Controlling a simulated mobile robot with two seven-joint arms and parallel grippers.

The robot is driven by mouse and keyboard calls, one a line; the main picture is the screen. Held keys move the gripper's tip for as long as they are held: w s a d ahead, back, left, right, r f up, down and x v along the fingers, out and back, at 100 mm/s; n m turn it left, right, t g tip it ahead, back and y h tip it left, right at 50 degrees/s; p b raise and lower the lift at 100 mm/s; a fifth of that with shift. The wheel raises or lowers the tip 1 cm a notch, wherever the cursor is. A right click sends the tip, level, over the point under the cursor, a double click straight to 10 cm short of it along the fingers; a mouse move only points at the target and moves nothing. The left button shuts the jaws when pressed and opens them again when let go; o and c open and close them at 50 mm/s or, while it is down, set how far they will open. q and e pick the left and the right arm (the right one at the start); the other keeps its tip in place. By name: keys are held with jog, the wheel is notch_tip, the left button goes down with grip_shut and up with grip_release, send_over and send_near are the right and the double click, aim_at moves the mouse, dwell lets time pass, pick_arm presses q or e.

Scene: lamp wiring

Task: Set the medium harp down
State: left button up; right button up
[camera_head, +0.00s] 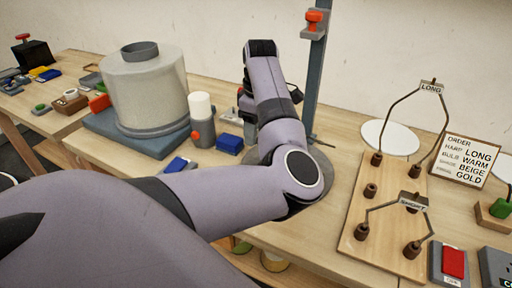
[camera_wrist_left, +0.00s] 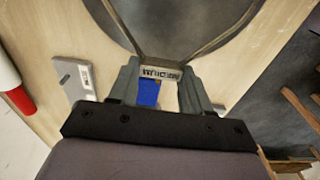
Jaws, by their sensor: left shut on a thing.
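In the left wrist view my left gripper (camera_wrist_left: 160,82) is shut on the small tag at the top of the medium harp (camera_wrist_left: 161,72). The harp's two wires spread away from the fingers over a dark round disc (camera_wrist_left: 185,22). The tag's lettering is hard to read. In the head view my left arm hides the fingers and most or all of the harp. The wooden harp board (camera_head: 352,228) carries the long harp (camera_head: 432,88) at its back and the short harp (camera_head: 413,202) at its front. A middle peg (camera_head: 370,191) stands bare between them.
A grey post (camera_head: 318,75) with a red clamp rises behind my arm. The order card (camera_head: 461,160) and a red switch box (camera_head: 452,264) are beside the board.

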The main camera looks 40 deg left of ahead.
aim_at(256, 153)
pick_arm(q)
notch_tip(256, 153, down, 6)
jog(key=shift+r, duration=0.2)
jog(key=shift+f, duration=0.3)
jog(key=shift+s+d+f, duration=0.1)
jog(key=shift+s+f, duration=0.05)
jog(key=shift+f, duration=0.15)
jog(key=o, duration=1.2)
jog(key=shift+f, duration=0.2)
jog(key=shift+d, duration=0.1)
jog(key=r, duration=1.3)
jog(key=shift+w+d+r, duration=0.15)
jog(key=shift+w+r, duration=0.1)
jog(key=shift+r, duration=0.05)
